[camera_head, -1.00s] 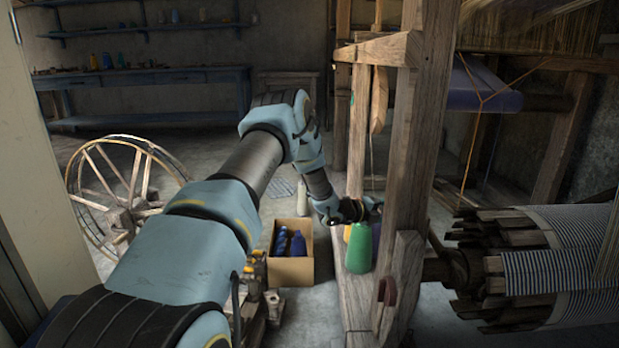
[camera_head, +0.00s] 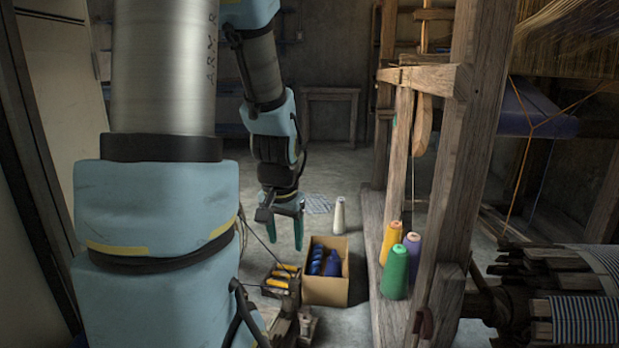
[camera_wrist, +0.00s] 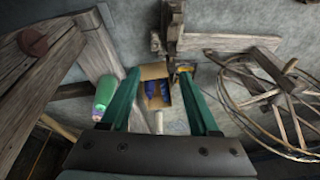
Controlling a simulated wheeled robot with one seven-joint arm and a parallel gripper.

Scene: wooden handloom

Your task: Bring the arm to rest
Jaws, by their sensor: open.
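My gripper (camera_head: 281,229) hangs pointing down at the middle of the head view, with its two green fingers apart and nothing between them. It is in the air to the upper left of a cardboard box (camera_head: 326,291) in the picture. In the wrist view my gripper (camera_wrist: 162,92) shows both fingers spread, with the box (camera_wrist: 155,72) beyond and between them. My arm rises on the left and bends down to the gripper. No object is held.
The box holds blue spools (camera_head: 325,262). Green (camera_head: 395,273), yellow (camera_head: 391,241) and purple (camera_head: 412,247) cones stand on the loom's base beam beside the post (camera_head: 465,150). A pale cone (camera_head: 339,216) stands on the floor behind the box. Yellow-wound bobbins (camera_head: 282,277) lie left of it.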

